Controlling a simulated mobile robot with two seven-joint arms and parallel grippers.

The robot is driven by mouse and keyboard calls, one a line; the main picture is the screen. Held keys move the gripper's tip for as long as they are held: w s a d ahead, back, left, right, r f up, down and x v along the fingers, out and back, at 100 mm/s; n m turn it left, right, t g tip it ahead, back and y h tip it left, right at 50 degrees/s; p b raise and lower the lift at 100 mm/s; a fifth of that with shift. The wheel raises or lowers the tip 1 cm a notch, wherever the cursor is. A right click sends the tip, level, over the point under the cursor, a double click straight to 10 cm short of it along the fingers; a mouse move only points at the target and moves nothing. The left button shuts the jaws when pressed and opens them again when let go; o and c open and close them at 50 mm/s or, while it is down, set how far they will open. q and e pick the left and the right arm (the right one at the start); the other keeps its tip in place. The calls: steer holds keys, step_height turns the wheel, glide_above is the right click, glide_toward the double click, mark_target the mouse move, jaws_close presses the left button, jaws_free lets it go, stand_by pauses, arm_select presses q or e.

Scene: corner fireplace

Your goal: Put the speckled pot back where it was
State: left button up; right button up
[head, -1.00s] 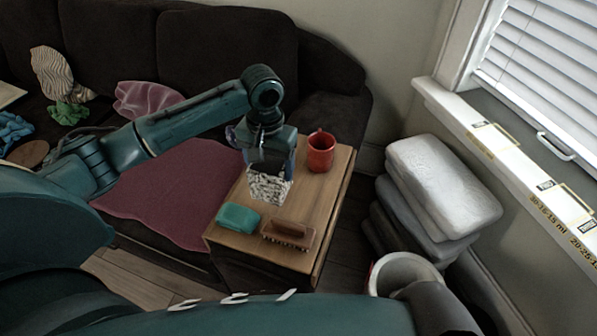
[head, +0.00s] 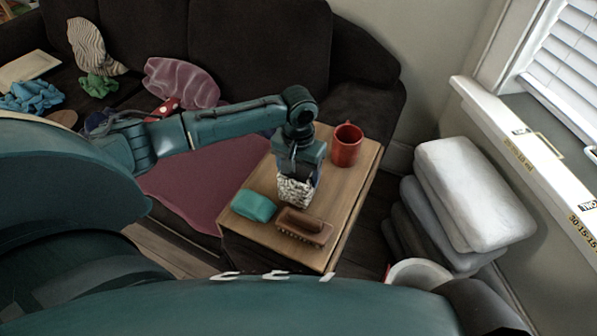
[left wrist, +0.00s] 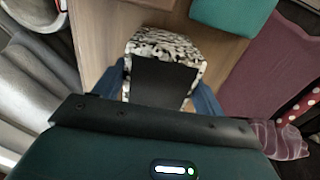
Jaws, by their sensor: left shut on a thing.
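The black-and-white speckled pot (head: 295,191) is in my left gripper (head: 299,175) over the wooden table (head: 267,235). The gripper comes from above and is shut on the pot. I cannot tell whether the pot's base touches the table. In the left wrist view, the pot (left wrist: 172,43) sits between the two blue fingers (left wrist: 157,88), with its dark inside partly showing. My right gripper is not in view.
A brown brush (head: 304,226) lies just in front of the pot, with a teal block (head: 254,205) to its left. A red mug (head: 346,146) stands behind right. Folded cushions (head: 470,190) are stacked right of the table. A dark sofa (head: 260,50) stands behind.

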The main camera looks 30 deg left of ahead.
arm_select(q)
steer(key=o, duration=0.8)
steer(key=shift+f, duration=0.15)
steer(key=o, duration=0.4)
